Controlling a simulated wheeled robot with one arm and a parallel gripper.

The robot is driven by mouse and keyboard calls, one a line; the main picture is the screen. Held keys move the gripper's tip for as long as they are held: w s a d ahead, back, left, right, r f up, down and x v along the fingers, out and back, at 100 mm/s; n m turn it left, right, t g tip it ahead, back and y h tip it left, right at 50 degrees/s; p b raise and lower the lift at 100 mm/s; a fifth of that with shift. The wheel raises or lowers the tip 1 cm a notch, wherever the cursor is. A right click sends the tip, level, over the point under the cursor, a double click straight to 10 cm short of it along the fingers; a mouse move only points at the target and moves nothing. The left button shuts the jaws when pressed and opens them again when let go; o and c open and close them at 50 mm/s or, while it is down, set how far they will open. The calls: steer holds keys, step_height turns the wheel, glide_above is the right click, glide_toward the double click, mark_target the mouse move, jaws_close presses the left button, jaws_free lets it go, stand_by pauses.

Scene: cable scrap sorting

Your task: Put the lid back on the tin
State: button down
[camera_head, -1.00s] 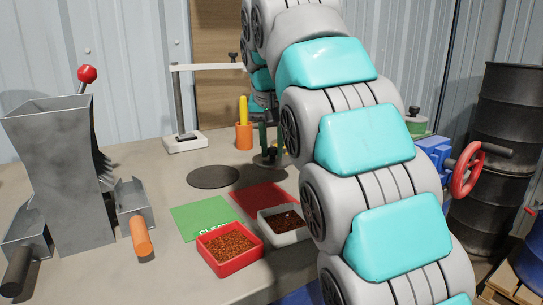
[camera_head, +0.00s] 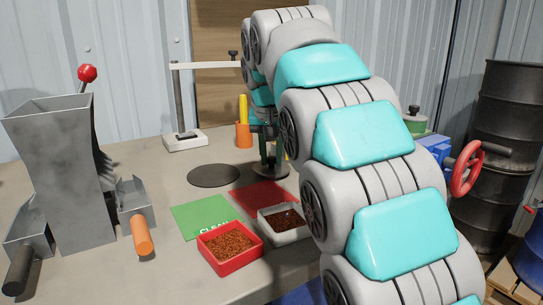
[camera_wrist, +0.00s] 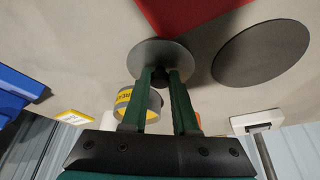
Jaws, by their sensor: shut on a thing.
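My gripper (camera_wrist: 163,77) is shut on the dark knob of a round grey lid (camera_wrist: 158,55) in the wrist view. The lid also shows below my gripper (camera_head: 268,158) in the head view, as a dark disc (camera_head: 270,172) near the red mat; I cannot tell whether it touches the table. A grey tin with a yellow label (camera_wrist: 124,104) stands behind and left of the fingers in the wrist view, partly hidden by the left finger. The state of its top is hidden. I cannot make out the tin in the head view, where my arm covers much of the right side.
A flat dark disc (camera_head: 213,176) lies beside the lid. A green mat (camera_head: 190,217), red mat (camera_head: 262,194), red tray (camera_head: 254,251) and white tray (camera_head: 298,236) lie in front. An orange cup (camera_head: 243,138) and a stand (camera_head: 184,142) are behind; a grey hopper (camera_head: 62,170) stands left.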

steer(key=shift+f, duration=0.15)
steer(key=shift+f, duration=0.15)
steer(key=c, duration=0.7)
jaws_free()
